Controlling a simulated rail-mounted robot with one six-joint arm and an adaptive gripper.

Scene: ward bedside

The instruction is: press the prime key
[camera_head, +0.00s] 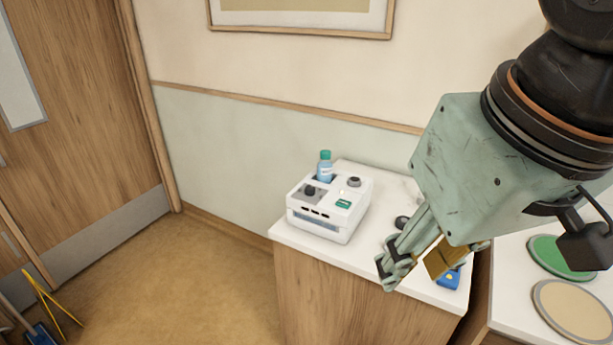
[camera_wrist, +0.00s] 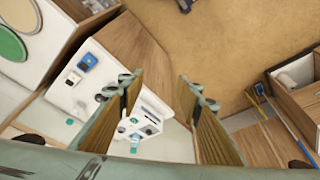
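A white bedside machine (camera_head: 328,207) stands on the white cabinet top (camera_head: 345,255), left of my gripper in the head view. Its top carries a black knob (camera_head: 310,190), a round grey part (camera_head: 354,181) and a small green panel (camera_head: 343,204). Which of its controls is the prime key is too small to tell. A blue bottle with a green cap (camera_head: 325,167) stands at its back. The machine (camera_wrist: 148,128) also shows between the fingers in the wrist view. My gripper (camera_head: 415,266) is open and empty, above the cabinet's right part, apart from the machine.
A small blue device (camera_head: 449,279) lies on the cabinet below my gripper, with a dark round thing (camera_head: 402,222) behind. Green (camera_head: 562,257) and beige (camera_head: 574,309) discs lie on the surface at right. A wall stands behind; the floor at left (camera_head: 190,285) is open.

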